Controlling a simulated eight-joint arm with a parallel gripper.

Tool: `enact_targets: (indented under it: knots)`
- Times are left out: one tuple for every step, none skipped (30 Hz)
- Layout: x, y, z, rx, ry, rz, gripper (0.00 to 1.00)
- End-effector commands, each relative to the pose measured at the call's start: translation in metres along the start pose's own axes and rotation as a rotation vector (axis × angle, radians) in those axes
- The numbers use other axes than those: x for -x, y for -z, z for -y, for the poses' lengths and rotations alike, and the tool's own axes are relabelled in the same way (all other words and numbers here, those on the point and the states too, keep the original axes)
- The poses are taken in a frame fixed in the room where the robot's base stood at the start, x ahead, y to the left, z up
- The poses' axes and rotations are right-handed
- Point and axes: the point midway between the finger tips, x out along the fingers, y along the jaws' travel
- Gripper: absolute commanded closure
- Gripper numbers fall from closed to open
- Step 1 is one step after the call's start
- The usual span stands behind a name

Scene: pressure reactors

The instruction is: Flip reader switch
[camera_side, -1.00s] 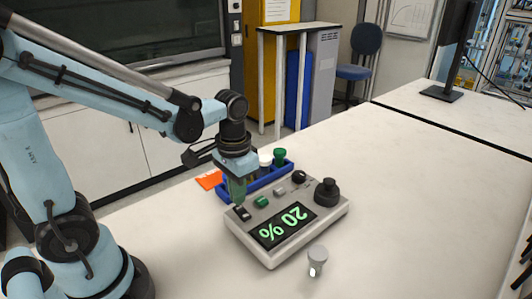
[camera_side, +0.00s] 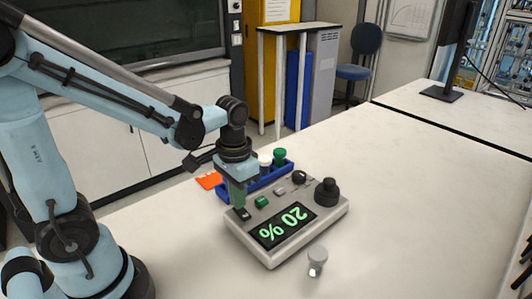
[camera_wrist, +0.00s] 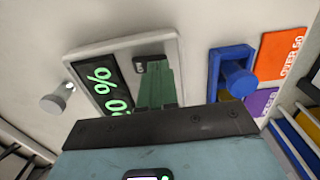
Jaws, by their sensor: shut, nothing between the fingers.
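The reader (camera_side: 240,240) is a pale grey box on the bench. Its dark display (camera_side: 287,226) shows green "20 %", upside down in the side view. The black switch (camera_side: 242,214) sits at the reader's left corner, and in the wrist view it shows at the fingertips (camera_wrist: 150,60). My gripper (camera_side: 239,204) has green fingers, shut and empty, pointing down just over the switch. In the wrist view the fingers (camera_wrist: 158,75) partly cover the switch. I cannot tell whether they touch it.
A green button (camera_side: 262,202), a grey button and black knobs (camera_side: 327,190) share the reader's top. A blue rack (camera_side: 268,177) with capped vials stands behind. A grey-capped vial (camera_side: 317,256) stands in front. An orange card (camera_wrist: 281,53) lies near the rack.

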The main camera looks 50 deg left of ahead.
Motion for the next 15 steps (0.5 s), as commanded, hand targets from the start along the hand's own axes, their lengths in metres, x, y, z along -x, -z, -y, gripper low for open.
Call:
enact_targets:
  knots:
    - [-0.0008,0.0001,0.0000,0.000,0.000,0.000,1.00]
    - [-0.0012,0.0001,0.0000,0.000,0.000,0.000,1.00]
    - [-0.0017,0.0001,0.0000,0.000,0.000,0.000,1.00]
    - [-0.0022,0.0001,0.0000,0.000,0.000,0.000,1.00]
    - [-0.0026,0.0001,0.0000,0.000,0.000,0.000,1.00]
    - [-0.0032,0.0001,0.0000,0.000,0.000,0.000,1.00]
    - [-0.0036,0.0001,0.0000,0.000,0.000,0.000,1.00]
    - [-0.0040,0.0001,0.0000,0.000,0.000,0.000,1.00]
    - [-0.0045,0.0001,0.0000,0.000,0.000,0.000,1.00]
    - [-0.0049,0.0001,0.0000,0.000,0.000,0.000,1.00]
    - [-0.0053,0.0001,-0.0001,0.000,0.000,0.000,1.00]
    - [-0.0058,0.0001,-0.0001,0.000,0.000,0.000,1.00]
    - [-0.0062,0.0001,-0.0001,0.000,0.000,0.000,1.00]
    - [-0.0066,0.0001,-0.0001,0.000,0.000,0.000,1.00]
    - [-0.0071,0.0000,-0.0001,0.000,0.000,0.000,1.00]
